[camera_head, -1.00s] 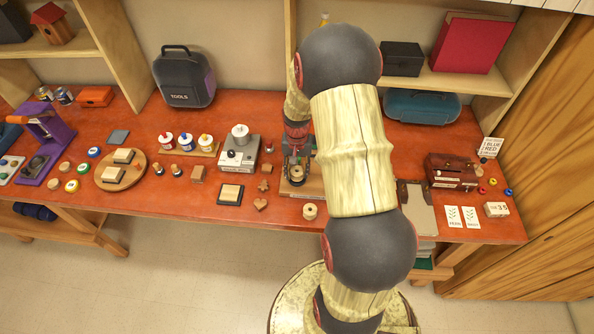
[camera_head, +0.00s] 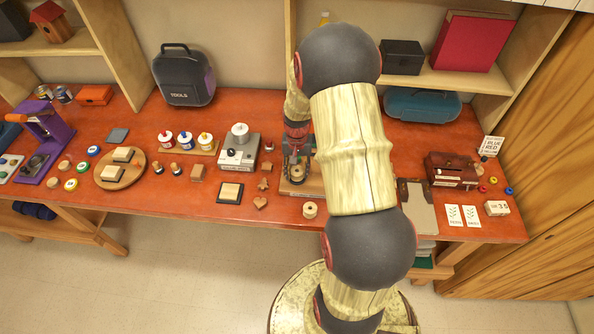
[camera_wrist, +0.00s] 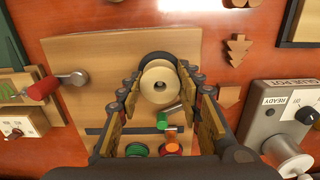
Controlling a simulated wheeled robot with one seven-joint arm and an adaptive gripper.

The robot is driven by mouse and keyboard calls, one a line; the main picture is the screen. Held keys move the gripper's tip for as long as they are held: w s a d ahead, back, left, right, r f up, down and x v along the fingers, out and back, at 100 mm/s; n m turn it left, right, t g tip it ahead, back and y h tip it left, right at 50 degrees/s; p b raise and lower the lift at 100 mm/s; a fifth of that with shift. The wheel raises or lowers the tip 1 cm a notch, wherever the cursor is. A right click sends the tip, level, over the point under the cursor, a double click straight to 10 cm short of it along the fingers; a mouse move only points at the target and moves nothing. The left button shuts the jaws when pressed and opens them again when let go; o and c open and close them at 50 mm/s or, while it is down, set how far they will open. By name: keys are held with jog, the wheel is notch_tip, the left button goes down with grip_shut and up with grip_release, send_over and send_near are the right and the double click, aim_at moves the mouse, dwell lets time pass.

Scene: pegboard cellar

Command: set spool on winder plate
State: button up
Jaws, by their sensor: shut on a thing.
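A pale wooden spool (camera_wrist: 160,82) sits between the fingers of my gripper (camera_wrist: 158,88) in the wrist view, its round end and centre hole facing the camera. My gripper is shut on it. The dark round winder plate (camera_wrist: 158,56) shows behind the spool, which overlaps most of it. I cannot tell whether the spool touches the plate. The plate is on a wooden winder board (camera_wrist: 105,62). In the head view my gripper (camera_head: 297,158) is over the board (camera_head: 300,188), with the spool (camera_head: 297,174) low between its fingers.
A small crank with a green knob (camera_wrist: 162,121) is close to the spool. The glue pot (camera_head: 238,150) stands left of the board. Another spool (camera_head: 310,210) lies near the front edge.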

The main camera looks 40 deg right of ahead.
dwell(0.4)
jog(key=o, duration=0.9)
jog(key=shift+o, duration=1.1)
jog(key=shift+o, duration=0.9)
jog(key=shift+r, duration=0.1)
jog(key=shift+r+p, duration=2.3)
jog(key=shift+r, duration=1.15)
